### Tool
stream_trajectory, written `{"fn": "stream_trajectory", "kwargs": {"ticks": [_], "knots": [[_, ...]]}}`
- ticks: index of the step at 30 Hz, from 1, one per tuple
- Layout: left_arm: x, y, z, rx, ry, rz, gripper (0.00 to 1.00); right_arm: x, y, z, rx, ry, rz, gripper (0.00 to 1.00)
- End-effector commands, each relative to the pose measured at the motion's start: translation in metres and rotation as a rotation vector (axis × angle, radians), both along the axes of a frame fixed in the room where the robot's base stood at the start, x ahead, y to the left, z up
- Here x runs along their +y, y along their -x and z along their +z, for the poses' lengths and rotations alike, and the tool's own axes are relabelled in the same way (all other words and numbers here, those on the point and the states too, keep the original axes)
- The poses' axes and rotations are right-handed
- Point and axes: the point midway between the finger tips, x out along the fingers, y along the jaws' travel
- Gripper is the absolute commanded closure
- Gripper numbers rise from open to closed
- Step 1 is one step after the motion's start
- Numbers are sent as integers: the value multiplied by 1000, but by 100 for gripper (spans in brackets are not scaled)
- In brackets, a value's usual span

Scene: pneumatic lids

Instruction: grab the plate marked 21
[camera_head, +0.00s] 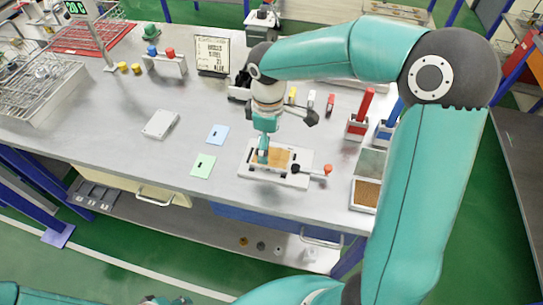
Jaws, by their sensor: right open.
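A blue plate (218,135) and a green plate (203,166) lie flat on the grey workbench (120,105), each with a small dark mark. The marks are too small to read, so I cannot tell which plate bears 21. A tan piece (282,157) sits in a white fixture (296,181) with a red-knobbed lever (327,170). My right gripper (263,158) points down, open, over the left part of this fixture and hides some of it. I cannot tell whether it touches the tan piece.
A sign board (212,54) stands at the back, its text mostly unreadable. A white box (160,124) lies on the left. Red (357,126) and blue (386,130) holders and an open tray (366,194) stand on the right. My right arm spans the right side.

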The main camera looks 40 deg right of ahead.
Motion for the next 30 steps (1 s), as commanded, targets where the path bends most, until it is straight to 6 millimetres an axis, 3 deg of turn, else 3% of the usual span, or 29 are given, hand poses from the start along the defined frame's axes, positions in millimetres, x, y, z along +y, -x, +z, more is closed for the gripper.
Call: {"fn": "stream_trajectory", "kwargs": {"ticks": [9, 18, 30], "knots": [[0, 0, 9, 0, 0, 0, 60, -3, 4, -41, 4, 0, 0, 0], [0, 0, 9, 0, 0, 0, 60, -3, 4, -45, 1, 0, -1, 2], [0, 0, 9, 0, 0, 0, 60, -3, 4, -45, 1, 0, -1, 68]]}}
